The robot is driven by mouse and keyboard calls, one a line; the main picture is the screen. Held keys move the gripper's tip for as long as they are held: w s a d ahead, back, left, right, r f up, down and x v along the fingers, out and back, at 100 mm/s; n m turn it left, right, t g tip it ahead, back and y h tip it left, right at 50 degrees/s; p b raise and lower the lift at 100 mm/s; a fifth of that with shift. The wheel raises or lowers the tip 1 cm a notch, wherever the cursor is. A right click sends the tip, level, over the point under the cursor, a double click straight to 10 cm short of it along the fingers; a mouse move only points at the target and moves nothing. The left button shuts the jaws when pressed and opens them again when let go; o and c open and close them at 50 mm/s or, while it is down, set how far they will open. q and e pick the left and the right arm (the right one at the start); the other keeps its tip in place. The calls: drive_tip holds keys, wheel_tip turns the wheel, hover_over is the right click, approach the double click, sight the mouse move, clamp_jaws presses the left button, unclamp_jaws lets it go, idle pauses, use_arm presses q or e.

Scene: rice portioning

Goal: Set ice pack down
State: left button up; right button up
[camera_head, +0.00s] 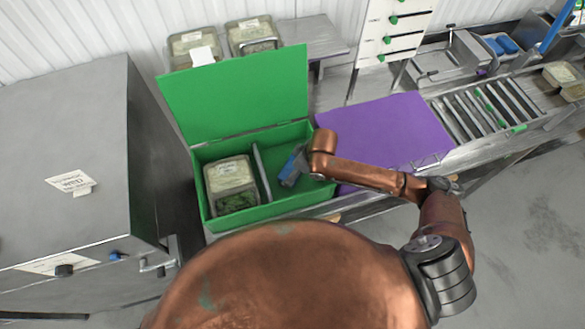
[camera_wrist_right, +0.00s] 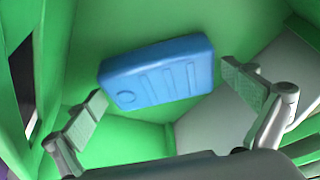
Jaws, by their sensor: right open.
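The blue ice pack (camera_wrist_right: 160,75) lies inside the green box, between and beyond my right gripper's spread fingers in the right wrist view. In the head view only a small blue part (camera_head: 290,168) of it shows beside my gripper. My right gripper (camera_wrist_right: 180,105) is open, with a gap between each finger pad and the pack. In the head view my right gripper (camera_head: 300,170) reaches down into the right compartment of the green box (camera_head: 268,205). The box's lid stands open at the back. My left gripper is not in view.
A divider (camera_head: 261,170) splits the box, and a clear food container (camera_head: 230,180) sits in its left compartment. A purple board (camera_head: 385,130) lies to the right. A grey metal cabinet (camera_head: 70,160) stands at the left. More containers (camera_head: 253,35) stand behind the lid.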

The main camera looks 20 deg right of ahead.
drive_tip(key=v, duration=1.2)
drive_tip(key=shift+r, duration=0.1)
drive_tip(key=shift+c, duration=0.6)
idle(0.4)
